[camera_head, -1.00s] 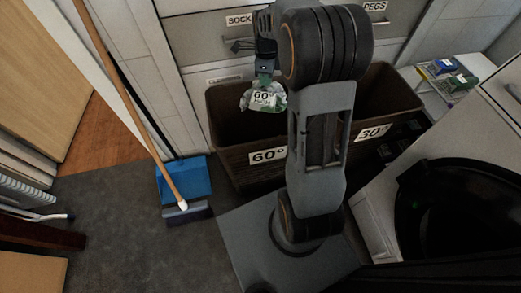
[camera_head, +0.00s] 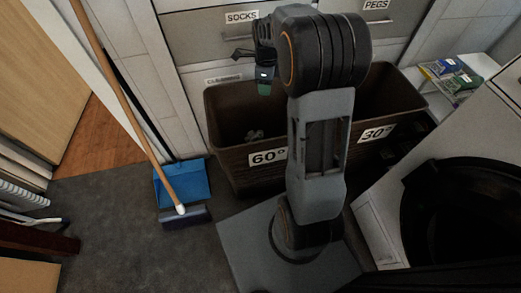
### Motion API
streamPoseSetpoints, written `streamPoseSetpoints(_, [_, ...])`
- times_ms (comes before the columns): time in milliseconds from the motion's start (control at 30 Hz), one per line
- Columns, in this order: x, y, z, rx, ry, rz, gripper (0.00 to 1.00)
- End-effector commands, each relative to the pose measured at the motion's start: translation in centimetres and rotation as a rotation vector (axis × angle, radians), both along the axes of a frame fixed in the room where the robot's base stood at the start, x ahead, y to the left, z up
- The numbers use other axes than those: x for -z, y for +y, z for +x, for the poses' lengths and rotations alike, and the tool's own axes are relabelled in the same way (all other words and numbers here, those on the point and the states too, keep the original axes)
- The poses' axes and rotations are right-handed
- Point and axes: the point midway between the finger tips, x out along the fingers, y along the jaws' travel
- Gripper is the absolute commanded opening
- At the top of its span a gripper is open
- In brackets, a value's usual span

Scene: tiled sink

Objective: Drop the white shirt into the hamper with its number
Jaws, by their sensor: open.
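The brown hamper (camera_head: 222,152) stands behind my arm, with a "60°" label (camera_head: 268,157) on its left front and a "30°" label (camera_head: 376,134) on its right front. My gripper (camera_head: 264,88) is above that left part, open and empty, apart from the shirt. My arm hides the middle of the hamper.
A blue dustpan (camera_head: 183,182) and a broom with a wooden handle (camera_head: 135,115) stand left of the hamper. Drawers labelled SOCKS (camera_head: 242,16) and PEGS (camera_head: 376,5) are behind. A shelf with small boxes (camera_head: 447,72) is at the right. Grey floor lies clear at the lower left.

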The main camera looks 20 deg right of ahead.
Motion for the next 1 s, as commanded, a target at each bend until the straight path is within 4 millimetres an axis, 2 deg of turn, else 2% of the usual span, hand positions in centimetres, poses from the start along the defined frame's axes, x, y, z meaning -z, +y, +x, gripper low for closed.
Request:
streamPoseSetpoints(267, [-0.6,0.0,0.0,0.000,0.000,0.000,0.41])
streamPoseSetpoints(367, [-1.9,0.0,0.1,0.000,-0.003,-0.001,0.41])
streamPoseSetpoints(700, [-8.9,0.0,0.0,0.000,-0.003,-0.001,0.41])
streamPoseSetpoints(1000, [-12.9,0.0,0.0,0.000,-0.002,0.000,0.41])
